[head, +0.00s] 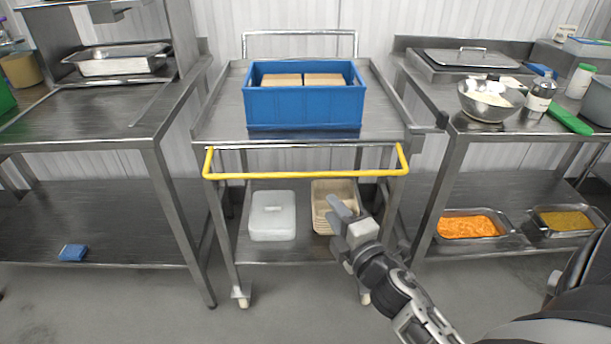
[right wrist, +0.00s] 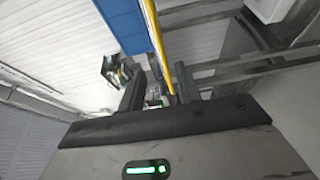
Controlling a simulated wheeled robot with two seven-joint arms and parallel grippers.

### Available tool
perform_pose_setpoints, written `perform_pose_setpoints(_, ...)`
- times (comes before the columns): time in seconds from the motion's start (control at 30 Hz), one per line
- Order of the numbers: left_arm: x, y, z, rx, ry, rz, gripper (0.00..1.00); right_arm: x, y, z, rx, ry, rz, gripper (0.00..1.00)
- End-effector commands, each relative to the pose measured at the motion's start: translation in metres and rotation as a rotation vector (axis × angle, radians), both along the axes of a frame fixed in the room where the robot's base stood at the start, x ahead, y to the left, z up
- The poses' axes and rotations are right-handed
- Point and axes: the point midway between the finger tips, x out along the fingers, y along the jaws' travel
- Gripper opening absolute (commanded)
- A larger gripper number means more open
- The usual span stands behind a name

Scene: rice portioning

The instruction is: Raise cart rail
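The cart's rail is a yellow bar (head: 300,176) across the cart's front, with both ends bent back to the frame just below the top shelf. The steel cart (head: 225,125) stands in the middle. My right gripper (head: 345,207) is below the rail in the head view, right of its middle. In the right wrist view my right gripper (right wrist: 160,88) is open, its dark fingers apart. The yellow rail (right wrist: 156,40) runs down the picture towards the gap between them, and I see no grip on it. My left gripper is not in view.
A blue crate (head: 305,107) with brown boxes stands on the cart's top. A white lidded container (head: 272,217) and stacked beige trays (head: 322,222) are on its lower shelf. Steel tables (head: 110,118) (head: 455,128) flank the cart closely. The floor in front is clear.

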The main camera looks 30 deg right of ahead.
Motion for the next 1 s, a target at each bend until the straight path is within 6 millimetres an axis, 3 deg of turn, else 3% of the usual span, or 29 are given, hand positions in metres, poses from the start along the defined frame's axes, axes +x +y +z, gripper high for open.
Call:
perform_pose_setpoints(0.4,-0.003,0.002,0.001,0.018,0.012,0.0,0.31,0.09,-0.015,0.001,0.004,-0.002,-0.001,0.34)
perform_pose_setpoints(0.6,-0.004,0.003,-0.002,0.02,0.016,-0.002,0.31,0.122,-0.019,-0.002,0.006,0.0,-0.001,0.34)
perform_pose_setpoints(0.8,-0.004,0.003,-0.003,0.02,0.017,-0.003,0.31,0.136,-0.022,-0.002,0.005,0.001,-0.001,0.34)
perform_pose_setpoints(1.0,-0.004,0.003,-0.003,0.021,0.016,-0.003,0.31,0.138,-0.022,-0.003,0.005,0.002,-0.001,0.34)
